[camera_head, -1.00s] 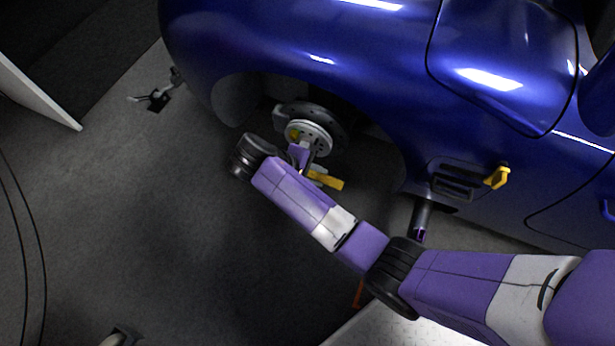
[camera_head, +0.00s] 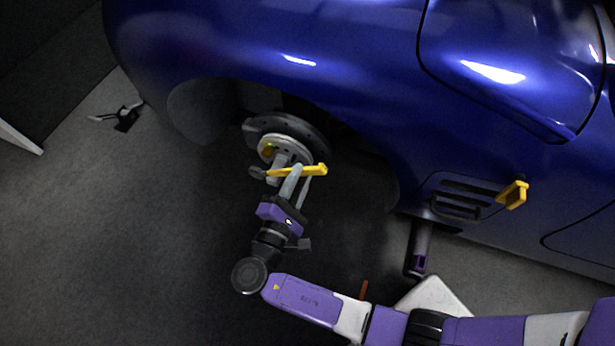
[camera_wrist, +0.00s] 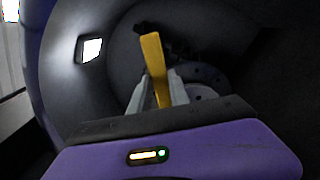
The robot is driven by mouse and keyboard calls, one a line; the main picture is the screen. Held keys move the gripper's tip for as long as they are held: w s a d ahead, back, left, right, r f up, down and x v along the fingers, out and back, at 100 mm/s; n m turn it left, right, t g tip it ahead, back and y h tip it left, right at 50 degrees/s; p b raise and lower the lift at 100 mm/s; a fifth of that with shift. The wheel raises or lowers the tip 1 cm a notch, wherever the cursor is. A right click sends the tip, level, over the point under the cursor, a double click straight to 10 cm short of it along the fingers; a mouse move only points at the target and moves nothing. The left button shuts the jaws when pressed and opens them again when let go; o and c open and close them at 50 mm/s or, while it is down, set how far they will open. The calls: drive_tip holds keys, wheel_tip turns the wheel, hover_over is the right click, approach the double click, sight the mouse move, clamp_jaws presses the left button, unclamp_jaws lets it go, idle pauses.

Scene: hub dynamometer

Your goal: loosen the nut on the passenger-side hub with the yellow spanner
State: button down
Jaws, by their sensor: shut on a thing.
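The yellow spanner (camera_head: 312,171) lies nearly level across the front of the hub (camera_head: 287,150) in the car's wheel arch. Its grey head points left and its yellow handle end points right. My gripper (camera_head: 292,180) reaches up from below and is shut on the spanner. In the wrist view, the spanner (camera_wrist: 154,62) stands up between the two grey fingers (camera_wrist: 157,92), with part of the hub disc (camera_wrist: 205,85) behind it. The nut is not distinguishable, and I cannot tell whether the spanner head touches it.
The blue car body (camera_head: 300,60) overhangs the hub, with the wheel-arch edge close above. A yellow bracket (camera_head: 513,194) sits on the car's side at right. A dark post (camera_head: 420,248) stands below the sill. Grey floor at left is open, apart from a small metal fitting (camera_head: 125,118).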

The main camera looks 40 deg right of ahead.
drive_tip(key=shift+b+x, duration=0.3)
drive_tip(key=shift+x, duration=1.9)
drive_tip(key=shift+w+d, duration=0.2)
drive_tip(key=shift+x, duration=1.25)
drive_tip(key=shift+w+a+r+n+p, duration=0.4)
drive_tip(key=shift+w+r+n+p, duration=0.3)
drive_tip(key=shift+p, duration=0.4)
drive_tip(key=shift+w+a+r+n+p, duration=0.45)
drive_tip(key=shift+r+n+p, duration=0.35)
drive_tip(key=shift+p, duration=0.25)
